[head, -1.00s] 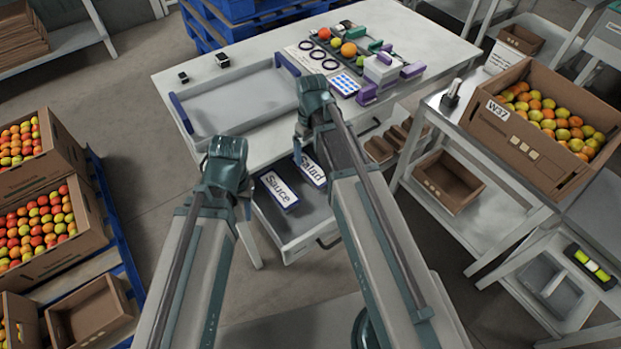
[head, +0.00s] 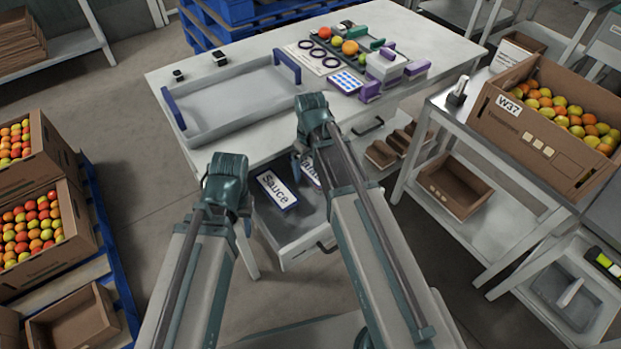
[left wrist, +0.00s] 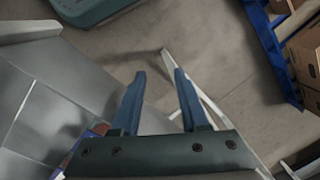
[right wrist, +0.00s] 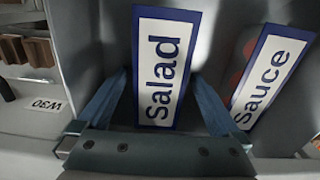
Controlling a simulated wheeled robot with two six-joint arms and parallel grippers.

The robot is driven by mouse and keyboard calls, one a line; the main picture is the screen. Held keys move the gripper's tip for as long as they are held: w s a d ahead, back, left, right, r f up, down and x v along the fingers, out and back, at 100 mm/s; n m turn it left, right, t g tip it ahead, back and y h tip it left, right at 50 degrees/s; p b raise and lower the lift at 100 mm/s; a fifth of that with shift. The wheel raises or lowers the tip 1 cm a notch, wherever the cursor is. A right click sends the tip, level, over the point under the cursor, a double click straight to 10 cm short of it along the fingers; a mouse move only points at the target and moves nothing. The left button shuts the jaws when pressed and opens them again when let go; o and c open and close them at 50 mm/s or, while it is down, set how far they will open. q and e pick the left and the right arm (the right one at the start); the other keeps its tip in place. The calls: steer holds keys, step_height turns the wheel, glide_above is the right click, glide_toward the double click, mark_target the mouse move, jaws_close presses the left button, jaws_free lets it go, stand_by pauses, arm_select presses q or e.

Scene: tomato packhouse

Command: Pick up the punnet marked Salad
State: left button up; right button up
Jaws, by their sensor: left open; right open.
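The punnet marked Salad (right wrist: 163,70) lies in the open drawer, its white, blue-edged label facing up. In the head view the Salad punnet (head: 311,174) is partly hidden by my right arm. My right gripper (right wrist: 161,76) is open above it, with the label between its two fingers in the picture; I cannot tell how much height separates them. The punnet marked Sauce (head: 277,189) lies beside it, and it also shows in the right wrist view (right wrist: 272,76). My left gripper (left wrist: 160,74) is open and empty beside the drawer, over the floor.
The drawer (head: 300,255) sticks out from a white table (head: 240,140) carrying a grey tray (head: 225,105) and small items. A shelf stand (head: 470,130) with a tomato carton (head: 530,145) stands at right. More tomato cartons (head: 72,255) stand at left on a blue pallet.

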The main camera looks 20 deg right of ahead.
steer(key=shift+f, duration=0.3)
steer(key=c, duration=1.4)
steer(key=shift+r, duration=0.15)
steer(key=shift+r+p, duration=0.55)
steer(key=shift+p, duration=0.15)
steer(key=s, duration=0.1)
steer(key=s+d, duration=0.1)
steer(key=s, duration=0.1)
steer(key=shift+s+d+f, duration=0.1)
steer(key=shift+s, duration=0.2)
step_height(320, 180, up, 14)
steer(key=p, duration=1.3)
steer(key=shift+p, duration=0.35)
